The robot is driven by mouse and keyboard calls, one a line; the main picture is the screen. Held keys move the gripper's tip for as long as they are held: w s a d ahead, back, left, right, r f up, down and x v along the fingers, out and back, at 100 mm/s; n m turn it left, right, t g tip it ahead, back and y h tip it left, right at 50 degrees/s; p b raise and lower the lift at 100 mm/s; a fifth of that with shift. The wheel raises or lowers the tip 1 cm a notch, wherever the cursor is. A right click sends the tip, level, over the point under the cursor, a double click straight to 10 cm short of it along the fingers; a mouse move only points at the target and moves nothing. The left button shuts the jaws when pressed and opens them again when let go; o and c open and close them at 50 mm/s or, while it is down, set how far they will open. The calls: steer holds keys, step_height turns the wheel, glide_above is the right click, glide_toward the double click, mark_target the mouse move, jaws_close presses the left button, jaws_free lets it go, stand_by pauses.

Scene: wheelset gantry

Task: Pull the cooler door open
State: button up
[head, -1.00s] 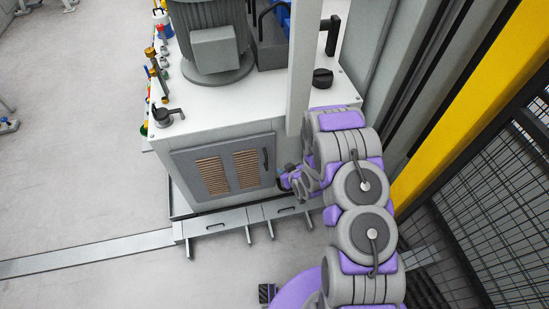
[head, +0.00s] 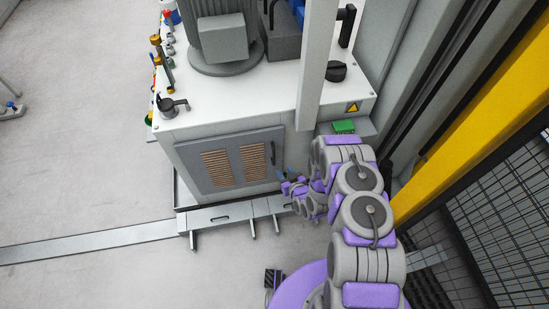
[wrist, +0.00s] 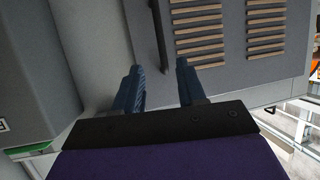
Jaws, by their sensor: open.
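The cooler door (head: 233,182) is a grey panel with two slatted vents on the front of a white-topped machine. It looks shut. Its dark vertical handle (head: 273,153) is at the panel's right edge. My gripper (head: 283,174) is just below and right of the handle in the head view. In the wrist view, the cooler door (wrist: 236,83) fills the upper right and the handle (wrist: 160,45) stands ahead of the fingers. My gripper (wrist: 157,75) is open there, its two blue fingers apart. The handle's lower end lies between the fingertips' directions; I cannot tell its depth.
A grey motor (head: 222,40) and black knob (head: 336,72) sit on the machine top. A pale post (head: 318,65) rises near its right corner. A yellow beam (head: 490,110) and mesh fence (head: 500,200) bound the right. Floor at left is mostly clear.

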mark_target(274, 158)
steer(key=b+x, duration=0.3)
steer(key=x, duration=0.9)
steer(key=shift+w+a+f, duration=0.2)
steer(key=shift+w+f, duration=0.05)
steer(key=shift+c, duration=0.5)
jaws_close()
